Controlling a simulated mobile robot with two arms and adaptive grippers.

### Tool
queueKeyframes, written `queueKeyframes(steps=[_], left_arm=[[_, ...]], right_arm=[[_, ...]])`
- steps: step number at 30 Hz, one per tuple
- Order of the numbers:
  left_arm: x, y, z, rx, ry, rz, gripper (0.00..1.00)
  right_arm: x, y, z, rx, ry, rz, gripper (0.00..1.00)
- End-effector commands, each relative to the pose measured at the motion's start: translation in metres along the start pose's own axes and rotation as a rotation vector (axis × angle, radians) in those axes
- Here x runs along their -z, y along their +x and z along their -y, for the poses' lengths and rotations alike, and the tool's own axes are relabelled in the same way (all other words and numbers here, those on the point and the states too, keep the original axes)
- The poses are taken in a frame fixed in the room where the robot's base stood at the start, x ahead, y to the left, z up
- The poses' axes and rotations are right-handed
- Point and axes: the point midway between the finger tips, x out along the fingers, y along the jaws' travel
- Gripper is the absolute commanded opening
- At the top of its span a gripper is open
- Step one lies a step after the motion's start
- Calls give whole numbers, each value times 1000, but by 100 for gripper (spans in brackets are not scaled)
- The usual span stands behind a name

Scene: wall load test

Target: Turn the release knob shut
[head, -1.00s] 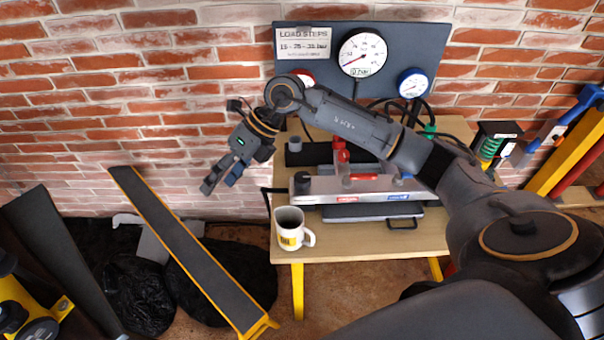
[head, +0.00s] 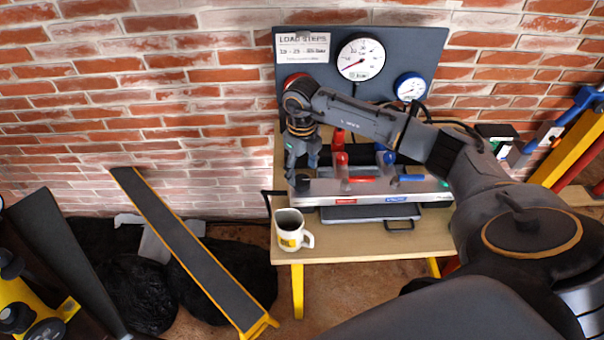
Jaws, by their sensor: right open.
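A hand pump unit (head: 425,190) with a pale grey body lies on the wooden workbench (head: 375,246). A small dark knob (head: 302,184) shows at the unit's left end, partly covered by my right gripper. I take it for the release knob; its turn position cannot be read. My right gripper (head: 303,172) points down over that end, fingers open, close above or around the knob; contact cannot be told. A red valve handle (head: 341,165) and a blue one (head: 388,160) stand further right. My left gripper is not in view.
A dark panel with a large white gauge (head: 361,60) and a smaller blue-rimmed gauge (head: 411,87) stands behind the bench. A mug (head: 290,231) stands at the bench's front left, close below the gripper. A ramp-like board (head: 190,255) leans at left.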

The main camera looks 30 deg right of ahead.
Motion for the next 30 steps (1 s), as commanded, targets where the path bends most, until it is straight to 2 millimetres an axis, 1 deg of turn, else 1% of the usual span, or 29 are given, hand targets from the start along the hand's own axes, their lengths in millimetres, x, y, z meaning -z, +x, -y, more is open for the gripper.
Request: queueKeyframes(steps=[1, 3, 7, 12, 18, 19, 20, 21, 23, 24, 26, 27, 30], left_arm=[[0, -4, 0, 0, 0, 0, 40], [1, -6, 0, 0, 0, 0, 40], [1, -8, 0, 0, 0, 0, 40], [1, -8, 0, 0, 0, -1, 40], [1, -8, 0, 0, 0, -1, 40], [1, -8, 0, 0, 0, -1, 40], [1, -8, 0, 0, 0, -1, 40], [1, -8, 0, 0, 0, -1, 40], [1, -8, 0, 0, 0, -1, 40], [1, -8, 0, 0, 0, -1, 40], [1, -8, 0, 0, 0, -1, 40], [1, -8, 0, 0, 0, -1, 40], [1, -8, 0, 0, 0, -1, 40]], right_arm=[[1, 8, 0, 0, 1, -4, 65], [0, 18, 0, -1, 2, -3, 65], [0, 31, 0, 0, 0, -1, 65], [0, 37, 0, 0, 0, 1, 65], [0, 38, 0, 0, 0, 1, 65], [0, 38, 0, 0, 0, 1, 61], [0, 38, 0, 0, 0, 1, 55], [0, 38, 0, 0, 0, 1, 47], [0, 38, 0, 0, 0, 1, 35], [0, 37, 0, 0, 0, 1, 26], [0, 37, 0, 0, 0, 1, 14], [0, 37, 0, 0, 0, 1, 11], [0, 37, 0, 0, 2, 1, 11]])
